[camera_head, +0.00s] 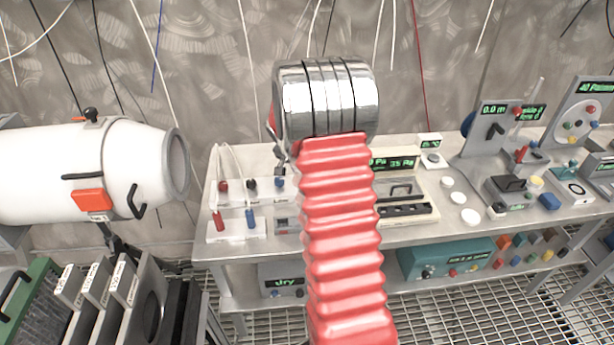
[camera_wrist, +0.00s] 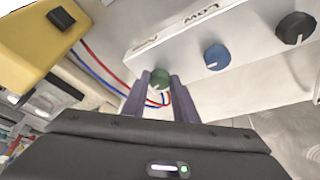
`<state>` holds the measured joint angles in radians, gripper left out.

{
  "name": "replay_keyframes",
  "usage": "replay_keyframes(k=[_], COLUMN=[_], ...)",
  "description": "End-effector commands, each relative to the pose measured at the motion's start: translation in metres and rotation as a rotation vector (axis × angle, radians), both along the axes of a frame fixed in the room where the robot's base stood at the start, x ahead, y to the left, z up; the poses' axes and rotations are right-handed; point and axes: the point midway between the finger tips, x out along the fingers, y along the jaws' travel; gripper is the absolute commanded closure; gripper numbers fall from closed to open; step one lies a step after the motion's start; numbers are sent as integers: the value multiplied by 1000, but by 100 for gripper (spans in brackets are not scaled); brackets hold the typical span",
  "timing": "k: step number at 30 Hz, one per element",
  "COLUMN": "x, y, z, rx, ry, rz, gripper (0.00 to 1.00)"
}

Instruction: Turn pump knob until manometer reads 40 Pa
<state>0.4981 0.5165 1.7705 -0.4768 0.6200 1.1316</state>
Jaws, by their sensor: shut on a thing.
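In the wrist view my gripper (camera_wrist: 160,84) has its two dark fingers on either side of a green knob (camera_wrist: 160,76), shut on it. The knob sits on a pale panel (camera_wrist: 225,62), with a white mark on its face. A black display with green digits (camera_head: 402,163) stands on the bench just right of my arm. Its right part seems to read 35 Pa; its left part is partly hidden, ending in "Pa".
A blue knob (camera_wrist: 216,57) and a black knob (camera_wrist: 295,28) sit on the same panel. A yellow box (camera_wrist: 50,40) and red and blue tubes (camera_wrist: 100,72) are at the left. The bench (camera_head: 420,232) holds several instruments. A white tank (camera_head: 60,170) stands left.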

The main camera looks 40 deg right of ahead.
Motion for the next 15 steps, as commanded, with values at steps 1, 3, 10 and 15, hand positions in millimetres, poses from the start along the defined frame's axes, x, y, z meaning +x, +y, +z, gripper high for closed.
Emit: replay_keyframes(k=[1, 3, 10, 15], x=[-1, -1, -1, -1], y=[-4, -3, -4, -4], z=[1, 1, 1, 1], rx=[-4, -4, -4, -4], ry=[1, 2, 2, 2], rz=[-24, -55, -123, -138], gripper=[96, 96, 96, 96])
